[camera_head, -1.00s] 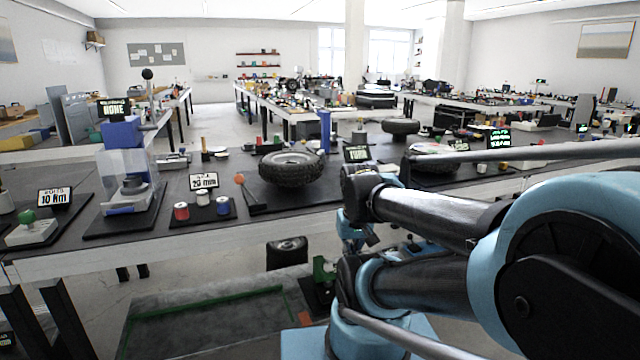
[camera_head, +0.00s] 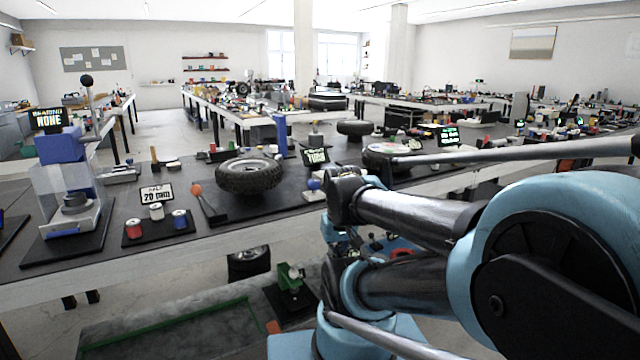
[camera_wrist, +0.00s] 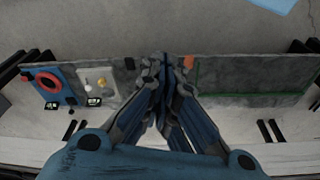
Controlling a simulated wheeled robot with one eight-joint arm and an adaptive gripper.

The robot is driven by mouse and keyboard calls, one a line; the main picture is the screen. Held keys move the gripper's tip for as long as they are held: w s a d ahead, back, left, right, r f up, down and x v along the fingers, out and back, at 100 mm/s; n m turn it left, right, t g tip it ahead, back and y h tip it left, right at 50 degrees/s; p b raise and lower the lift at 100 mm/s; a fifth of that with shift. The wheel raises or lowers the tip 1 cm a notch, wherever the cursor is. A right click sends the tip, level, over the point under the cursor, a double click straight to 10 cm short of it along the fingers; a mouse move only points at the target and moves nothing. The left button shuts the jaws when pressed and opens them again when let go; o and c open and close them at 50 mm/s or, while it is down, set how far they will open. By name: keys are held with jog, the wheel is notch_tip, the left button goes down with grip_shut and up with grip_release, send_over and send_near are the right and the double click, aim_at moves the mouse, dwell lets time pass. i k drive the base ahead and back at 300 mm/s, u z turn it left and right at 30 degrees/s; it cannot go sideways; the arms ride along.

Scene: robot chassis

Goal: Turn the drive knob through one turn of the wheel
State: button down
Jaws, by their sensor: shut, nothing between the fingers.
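A black tyre (camera_head: 249,175) lies flat on the dark bench mat. A small sign reading TURN (camera_head: 315,157) stands to its right, with a small blue knob (camera_head: 313,186) in front of it. I cannot tell for sure whether this is the drive knob. My gripper (camera_wrist: 165,62) is shut and empty in the wrist view, its fingers together above a low grey bench. My arm covers part of the bench in the head view, and the fingertips cannot be made out there.
In the wrist view, a red ring (camera_wrist: 47,83) lies on a blue panel at left, beside a pale plate (camera_wrist: 97,82) with small knobs. A press (camera_head: 70,190), several spools on a tray (camera_head: 150,233) and an orange-headed lever (camera_head: 205,203) share the dark bench. Bare floor (camera_head: 180,266) shows before it.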

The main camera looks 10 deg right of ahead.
aim_at(313, 185)
jog(key=z, duration=2.6)
jog(key=i, duration=0.85)
jog(key=u, duration=2.15)
